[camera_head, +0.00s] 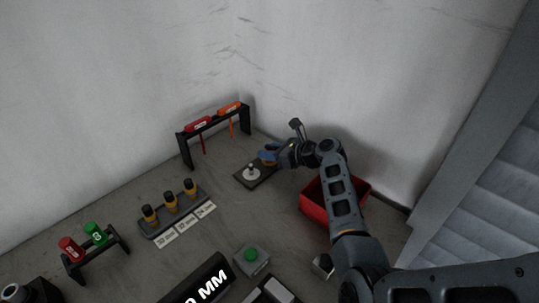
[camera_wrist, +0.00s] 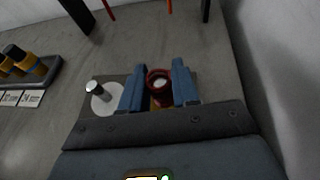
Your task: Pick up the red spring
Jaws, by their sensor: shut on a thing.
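The red spring (camera_wrist: 158,80) shows in the wrist view as a dark red ring with a pale centre, between the two blue fingers. My gripper (camera_wrist: 158,88) is shut on it; in the head view my gripper (camera_head: 268,156) is over the right side of a small dark plate (camera_head: 257,182). I cannot make out the spring in the head view. A white disc with a metal post (camera_wrist: 103,100) stands on the plate, left of the fingers; it also shows in the head view (camera_head: 251,174). I cannot tell whether the spring touches the plate.
A black rack (camera_head: 186,150) with red and orange screwdrivers stands behind the plate. A red bin (camera_head: 318,213) is at right, partly under my arm. A grey holder (camera_head: 158,232) with yellow-black pieces is at left, near a green-button box (camera_head: 251,258). Walls close the back corner.

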